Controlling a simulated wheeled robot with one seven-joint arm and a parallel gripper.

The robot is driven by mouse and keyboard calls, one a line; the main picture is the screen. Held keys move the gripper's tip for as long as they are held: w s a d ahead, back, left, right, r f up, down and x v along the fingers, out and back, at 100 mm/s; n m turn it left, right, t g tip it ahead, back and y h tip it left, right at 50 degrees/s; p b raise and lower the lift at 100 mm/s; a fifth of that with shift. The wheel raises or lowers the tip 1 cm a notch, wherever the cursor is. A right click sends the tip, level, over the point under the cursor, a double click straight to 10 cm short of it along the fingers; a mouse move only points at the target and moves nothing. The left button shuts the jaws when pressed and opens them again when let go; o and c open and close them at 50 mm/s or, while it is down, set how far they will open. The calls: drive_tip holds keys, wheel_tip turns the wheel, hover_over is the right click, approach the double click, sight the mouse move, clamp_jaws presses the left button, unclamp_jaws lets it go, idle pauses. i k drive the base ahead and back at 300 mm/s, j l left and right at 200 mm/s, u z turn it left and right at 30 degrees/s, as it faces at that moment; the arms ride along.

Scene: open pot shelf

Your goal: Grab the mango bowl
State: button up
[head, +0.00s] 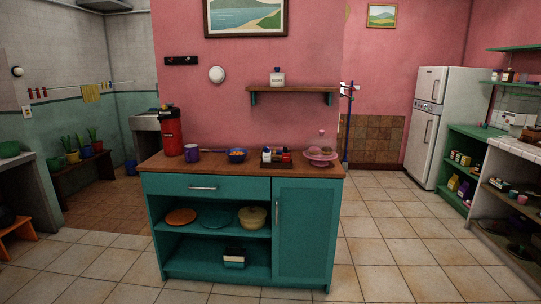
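A small blue bowl (237,157) with orange contents stands upright on the wooden top of the teal cabinet (225,172), near the middle. It looks like the mango bowl, though the contents are too small to make out for sure. It stands between a purple mug (192,153) on its left and a group of small bottles (276,156) on its right, apart from both. My gripper is not in view.
On the cabinet top, a red cylindrical container (172,132) stands at left and a pink stand (321,158) at right. A wall shelf (290,90) with a white jar (277,77) hangs above. The tiled floor (385,240) is clear at right.

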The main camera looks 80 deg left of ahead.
sight(235, 154)
drive_tip(key=u, duration=2.75)
drive_tip(key=i+u, duration=0.15)
drive_tip(key=u, duration=0.5)
drive_tip(key=i+l+u, duration=0.65)
drive_tip(key=l, duration=0.4)
drive_tip(key=i+l, duration=0.25)
drive_tip(key=l, duration=0.15)
drive_tip(key=i+l, duration=0.2)
drive_tip(key=l, duration=0.15)
drive_tip(key=i+l, duration=0.25)
drive_tip(key=l, duration=0.15)
drive_tip(key=i+l+u, duration=0.1)
drive_tip(key=i+l, duration=0.35)
drive_tip(key=l, duration=0.3)
